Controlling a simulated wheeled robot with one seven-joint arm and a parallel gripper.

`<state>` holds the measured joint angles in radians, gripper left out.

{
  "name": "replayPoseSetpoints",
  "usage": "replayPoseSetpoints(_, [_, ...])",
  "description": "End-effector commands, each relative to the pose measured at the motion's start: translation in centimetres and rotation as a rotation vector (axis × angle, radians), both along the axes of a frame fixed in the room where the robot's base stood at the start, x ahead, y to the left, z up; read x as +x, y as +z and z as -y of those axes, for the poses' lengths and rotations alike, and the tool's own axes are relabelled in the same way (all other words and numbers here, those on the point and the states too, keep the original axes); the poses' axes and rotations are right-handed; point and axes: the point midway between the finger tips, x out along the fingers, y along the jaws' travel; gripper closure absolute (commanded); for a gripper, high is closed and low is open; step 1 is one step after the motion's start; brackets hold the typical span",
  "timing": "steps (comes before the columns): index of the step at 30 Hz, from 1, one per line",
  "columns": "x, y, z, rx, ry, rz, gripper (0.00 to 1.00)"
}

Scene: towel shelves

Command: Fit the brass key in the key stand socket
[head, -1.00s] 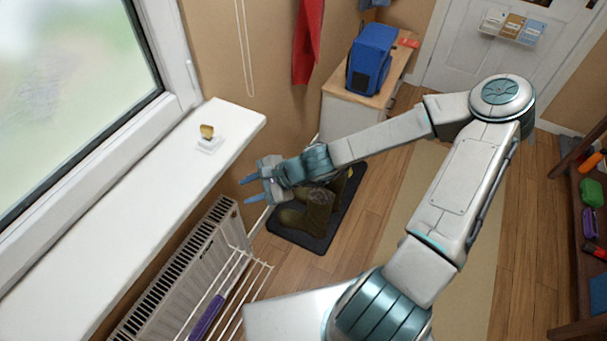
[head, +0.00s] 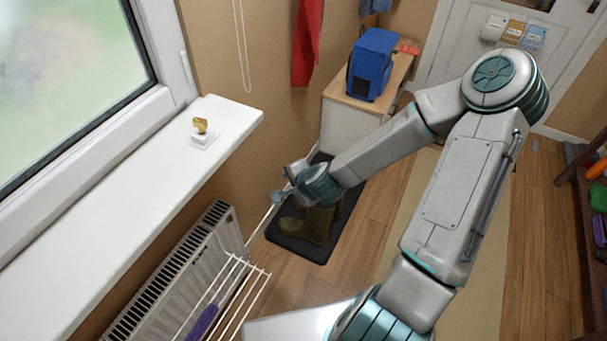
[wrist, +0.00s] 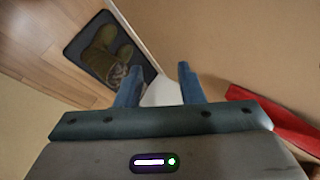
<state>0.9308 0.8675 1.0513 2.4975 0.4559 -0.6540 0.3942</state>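The brass key (head: 200,125) stands upright at the white key stand (head: 203,140) on the window sill. How deep it sits in the socket is too small to tell. My gripper (head: 280,196) is below and to the right of the stand in the head view, out past the sill and by the wall, apart from the key. The wrist view shows the two blue fingers of my gripper (wrist: 160,70) spread with nothing held between them. The key and stand are not in the wrist view.
The white sill (head: 120,195) is otherwise clear. A radiator (head: 175,270) and a white wire rack (head: 235,290) are below it. Brown boots (head: 317,225) stand on a dark mat (head: 300,247). A blue bag (head: 371,65) sits on a cabinet (head: 350,120).

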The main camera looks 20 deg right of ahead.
Motion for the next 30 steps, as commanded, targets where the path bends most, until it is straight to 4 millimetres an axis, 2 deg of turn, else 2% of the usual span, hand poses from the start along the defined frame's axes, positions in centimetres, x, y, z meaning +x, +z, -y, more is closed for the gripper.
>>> replayPoseSetpoints(6, [1.5, -0.5, 2.6, -0.104, -0.044, 0.048, 0.65])
replayPoseSetpoints(13, [2.6, -0.1, 4.6, -0.173, -0.075, 0.074, 0.65])
replayPoseSetpoints(30, [3.0, 0.3, 5.3, -0.194, -0.084, 0.082, 0.65])
